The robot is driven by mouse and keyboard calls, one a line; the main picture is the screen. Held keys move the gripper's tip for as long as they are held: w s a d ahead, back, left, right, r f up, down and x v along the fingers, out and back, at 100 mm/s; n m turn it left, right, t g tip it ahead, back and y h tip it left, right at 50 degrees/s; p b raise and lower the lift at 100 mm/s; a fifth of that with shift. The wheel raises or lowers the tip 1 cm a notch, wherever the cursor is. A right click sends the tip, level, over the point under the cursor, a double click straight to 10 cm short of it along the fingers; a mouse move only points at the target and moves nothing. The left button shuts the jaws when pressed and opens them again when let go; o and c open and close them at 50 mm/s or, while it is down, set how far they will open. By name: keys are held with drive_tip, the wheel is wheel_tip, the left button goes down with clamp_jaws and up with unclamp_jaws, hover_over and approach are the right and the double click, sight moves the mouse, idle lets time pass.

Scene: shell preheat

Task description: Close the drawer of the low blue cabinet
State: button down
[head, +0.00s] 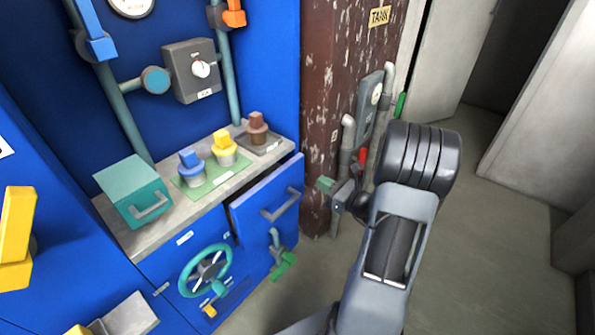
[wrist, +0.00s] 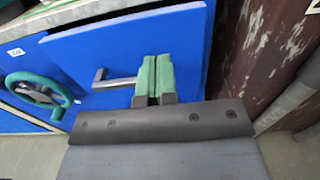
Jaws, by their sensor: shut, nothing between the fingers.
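The low blue cabinet (head: 184,240) stands below a grey counter. Its drawer (head: 258,192) is partly open: the blue front stands out from the cabinet, with a dark gap along its left edge. The grey bar handle (head: 282,206) is on the front. The drawer front (wrist: 150,42) and handle (wrist: 112,82) also show in the wrist view. My gripper (head: 325,186) has green fingertips and is shut and empty, just right of the drawer front. In the wrist view, my fingertips (wrist: 156,70) overlap the front, right of the handle. I cannot tell whether they touch it.
A rusty brown post (head: 328,80) with grey pipes stands behind my gripper. Grey floor (head: 480,220) is open at right.

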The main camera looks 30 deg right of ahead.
sight(291, 166)
drive_tip(key=b+x, duration=0.2)
drive_tip(key=x, duration=0.8)
drive_tip(key=shift+w, duration=0.1)
drive_tip(key=shift+a, duration=0.1)
